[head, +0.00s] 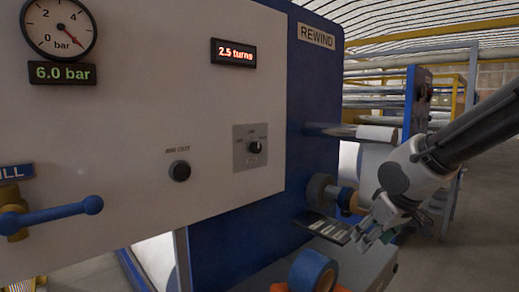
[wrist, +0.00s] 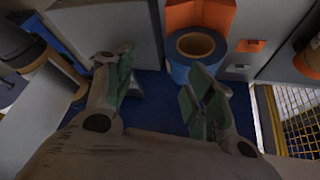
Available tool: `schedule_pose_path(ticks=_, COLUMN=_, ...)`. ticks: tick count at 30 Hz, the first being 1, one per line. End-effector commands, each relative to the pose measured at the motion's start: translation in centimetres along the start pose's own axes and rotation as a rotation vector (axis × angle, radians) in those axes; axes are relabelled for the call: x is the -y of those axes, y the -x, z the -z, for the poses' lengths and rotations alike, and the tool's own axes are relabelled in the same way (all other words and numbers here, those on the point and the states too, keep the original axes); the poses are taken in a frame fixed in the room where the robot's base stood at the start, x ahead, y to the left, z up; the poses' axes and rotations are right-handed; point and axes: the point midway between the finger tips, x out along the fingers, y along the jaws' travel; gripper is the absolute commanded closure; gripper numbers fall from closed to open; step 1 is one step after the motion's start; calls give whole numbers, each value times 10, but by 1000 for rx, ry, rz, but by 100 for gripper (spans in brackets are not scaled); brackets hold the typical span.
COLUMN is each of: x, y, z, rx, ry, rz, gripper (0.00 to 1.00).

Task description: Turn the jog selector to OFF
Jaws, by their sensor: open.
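The jog selector (head: 254,146) is a small dark knob on a grey plate on the machine's pale front panel, in the head view. Its plate has small labels that are too small to read surely, and a pointer mark shows on the knob. My gripper (head: 374,229) is open and empty, to the right of and below the selector and well apart from it. In the wrist view my gripper (wrist: 160,98) shows two spread fingers pointing at the machine's lower parts. The selector does not show in that view.
A black button (head: 180,171) sits left of the selector. A blue-handled valve (head: 50,215) juts out at lower left. A blue roll (head: 313,270) stands below my gripper, also in the wrist view (wrist: 181,69). Rollers (head: 322,192) project near my gripper. Floor at right is open.

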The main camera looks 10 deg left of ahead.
Motion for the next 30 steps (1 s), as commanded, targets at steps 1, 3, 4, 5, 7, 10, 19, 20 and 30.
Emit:
schedule_pose_path(ticks=1, x=30, y=-22, z=40, rx=-99, ry=42, rz=41, gripper=46)
schedule_pose_path(ticks=3, x=67, y=-38, z=95, rx=-269, ry=68, rz=109, gripper=46)
schedule_pose_path(ticks=4, x=83, y=-39, z=117, rx=-344, ry=72, rz=143, gripper=46)
schedule_pose_path(ticks=5, x=96, y=-39, z=138, rx=-416, ry=73, rz=177, gripper=46)
schedule_pose_path(ticks=7, x=118, y=-25, z=181, rx=-583, ry=55, rz=254, gripper=46)
schedule_pose_path(ticks=10, x=134, y=14, z=228, rx=-795, ry=23, rz=356, gripper=46)
schedule_pose_path(ticks=19, x=152, y=65, z=266, rx=-1009, ry=-45, rz=507, gripper=46)
schedule_pose_path(ticks=20, x=153, y=63, z=269, rx=-1007, ry=-47, rz=508, gripper=46)
schedule_pose_path(ticks=30, x=173, y=39, z=312, rx=-1005, ry=-46, rz=505, gripper=46)
